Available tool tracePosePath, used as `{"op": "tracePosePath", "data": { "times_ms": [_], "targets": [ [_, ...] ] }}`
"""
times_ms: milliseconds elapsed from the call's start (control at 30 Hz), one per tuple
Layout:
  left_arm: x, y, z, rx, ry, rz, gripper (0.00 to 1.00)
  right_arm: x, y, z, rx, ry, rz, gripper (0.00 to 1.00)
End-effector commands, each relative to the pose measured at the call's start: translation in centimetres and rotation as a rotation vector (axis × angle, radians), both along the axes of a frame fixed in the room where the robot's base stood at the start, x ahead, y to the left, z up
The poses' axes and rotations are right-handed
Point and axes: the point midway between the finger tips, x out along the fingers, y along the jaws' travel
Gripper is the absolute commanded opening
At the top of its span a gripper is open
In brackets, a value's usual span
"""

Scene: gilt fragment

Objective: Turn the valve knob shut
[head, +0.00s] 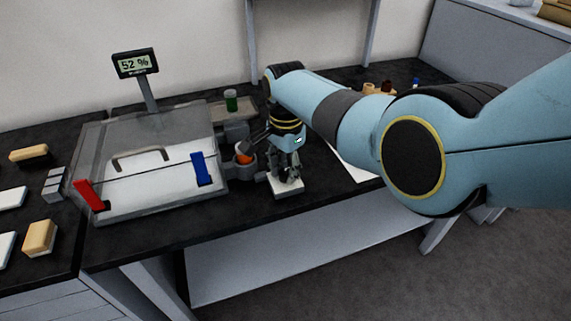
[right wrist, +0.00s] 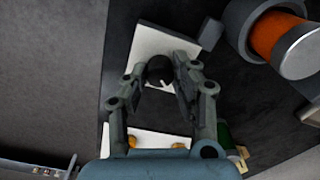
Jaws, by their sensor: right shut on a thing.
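The valve knob (right wrist: 159,68) is a dark round knob with a white pointer mark, seen in the right wrist view. It sits on a white plate (right wrist: 152,42), which also shows in the head view (head: 287,190) on the black bench. My right gripper (head: 285,181) reaches down over the plate, and its fingers hide the knob in the head view. In the right wrist view the fingertips (right wrist: 163,74) are shut on the knob from both sides. My left gripper is in neither view.
A clear-lidded case (head: 150,165) with red and blue latches stands left of the gripper. A display (head: 135,64) above it reads 52 %. An orange cylinder in a grey holder (right wrist: 237,22) is close beside the plate. A green jar (head: 231,101) stands behind.

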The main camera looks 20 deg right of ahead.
Motion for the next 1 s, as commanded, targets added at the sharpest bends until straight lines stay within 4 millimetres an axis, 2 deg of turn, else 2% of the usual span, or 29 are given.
{"op": "tracePosePath", "data": {
  "times_ms": [600, 1000],
  "targets": [
    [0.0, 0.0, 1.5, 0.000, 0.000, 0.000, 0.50, 0.2, 0.0, 0.1, 0.000, -0.003, 0.538, 0.00],
    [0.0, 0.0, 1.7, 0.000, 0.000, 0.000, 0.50, 0.2, 0.1, 0.1, 0.000, -0.004, 0.710, 0.00]
  ]
}}
